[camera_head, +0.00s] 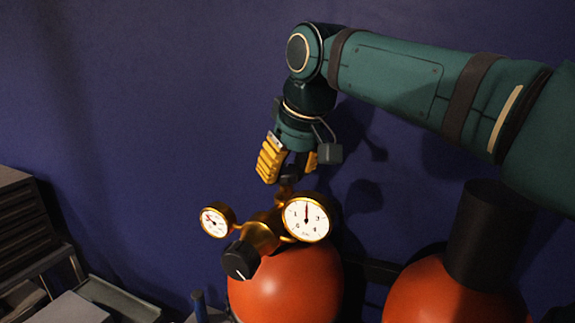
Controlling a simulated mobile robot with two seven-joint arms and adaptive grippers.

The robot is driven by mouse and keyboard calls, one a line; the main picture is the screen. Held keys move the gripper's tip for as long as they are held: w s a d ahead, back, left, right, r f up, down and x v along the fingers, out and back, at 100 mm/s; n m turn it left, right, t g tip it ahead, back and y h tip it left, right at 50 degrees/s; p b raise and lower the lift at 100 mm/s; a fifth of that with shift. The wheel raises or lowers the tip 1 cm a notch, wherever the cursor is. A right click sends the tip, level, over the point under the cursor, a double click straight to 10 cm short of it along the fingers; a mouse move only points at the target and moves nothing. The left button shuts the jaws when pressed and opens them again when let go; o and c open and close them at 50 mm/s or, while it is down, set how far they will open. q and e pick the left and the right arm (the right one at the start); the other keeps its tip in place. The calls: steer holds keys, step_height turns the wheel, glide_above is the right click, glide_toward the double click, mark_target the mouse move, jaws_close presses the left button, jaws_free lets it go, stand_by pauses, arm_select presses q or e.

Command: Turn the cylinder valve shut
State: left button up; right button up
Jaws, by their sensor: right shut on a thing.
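An orange gas cylinder (290,285) stands upright at the bottom middle, with a brass regulator (262,232) on top. The regulator has two white dial gauges, a small left one (214,222) and a larger right one (306,219), and a black knob (240,260) at the front. The cylinder valve (289,176) shows as a small dark part above the regulator, mostly hidden by the fingers. My right gripper (289,165), with yellow finger pads, points down from above and is shut on the valve. My left gripper is not in view.
A second orange cylinder (440,295) with a black cap (490,235) stands at the right, under my right arm. A dark drawer unit (25,225) and a grey tray (118,299) are at the lower left. A dark blue wall (150,110) stands behind; the space left of the gripper is clear.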

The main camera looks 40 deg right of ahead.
steer(key=shift+m+h+p, duration=0.4)
steer(key=shift+m+h, duration=0.1)
steer(key=shift+m, duration=0.7)
steer(key=o, duration=1.3)
steer(key=shift+c, duration=0.2)
steer(key=v, duration=1.2)
steer(key=shift+w, duration=0.2)
